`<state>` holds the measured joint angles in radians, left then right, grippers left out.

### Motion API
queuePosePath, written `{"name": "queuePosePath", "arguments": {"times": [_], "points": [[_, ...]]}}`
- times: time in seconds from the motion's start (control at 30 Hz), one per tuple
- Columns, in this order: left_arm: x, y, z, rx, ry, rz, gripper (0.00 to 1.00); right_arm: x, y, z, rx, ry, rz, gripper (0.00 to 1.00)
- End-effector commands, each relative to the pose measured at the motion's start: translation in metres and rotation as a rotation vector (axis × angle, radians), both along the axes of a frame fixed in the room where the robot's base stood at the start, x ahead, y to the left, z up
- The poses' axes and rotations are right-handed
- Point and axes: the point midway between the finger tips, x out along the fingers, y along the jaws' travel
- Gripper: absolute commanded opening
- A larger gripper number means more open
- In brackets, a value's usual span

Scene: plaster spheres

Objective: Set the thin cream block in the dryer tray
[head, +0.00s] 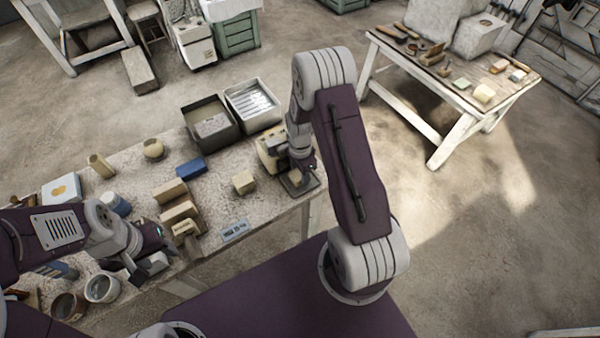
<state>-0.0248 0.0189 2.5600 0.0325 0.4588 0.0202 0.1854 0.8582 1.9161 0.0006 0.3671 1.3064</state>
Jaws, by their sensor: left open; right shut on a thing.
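My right gripper (299,171) is low over a small cream machine (268,146) at the right end of the worktable. It is shut on a small cream piece (295,178), which appears to be the thin cream block; the fingers hide part of it. The piece is at or just above the machine's dark flat tray (312,185), which seems to be the dryer tray. I cannot tell whether they touch. My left gripper (150,264) is open at the front left of the worktable, near some cream blocks.
Cream blocks (181,212), a blue block (191,169) and a cream cube (244,183) lie on the worktable (215,195). A dark bin (190,118) and a white-rimmed bin (276,113) stand behind. Cups (101,288) stand front left. The patch before the cube is mostly clear.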

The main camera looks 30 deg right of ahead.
Motion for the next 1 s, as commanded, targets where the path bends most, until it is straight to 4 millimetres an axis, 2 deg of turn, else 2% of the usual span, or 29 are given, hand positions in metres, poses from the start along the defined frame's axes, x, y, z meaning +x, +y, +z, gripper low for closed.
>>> {"name": "queuePosePath", "arguments": {"times": [0.53,0.57,0.63,1.0], "points": [[0.0,0.0,-0.009,0.0,0.0,0.0,0.47,0.0,0.0,-0.012,0.0,0.0,0.0,0.0],[0.0,0.0,-0.008,0.0,0.0,0.0,0.47,0.0,0.0,-0.011,0.0,0.0,0.0,0.51],[0.0,0.0,-0.008,0.0,0.0,0.0,0.47,0.0,0.0,-0.011,0.0,0.0,0.0,0.7],[0.0,0.0,-0.008,0.0,0.0,0.0,0.47,0.0,0.0,-0.011,0.0,0.001,0.0,0.7]]}}
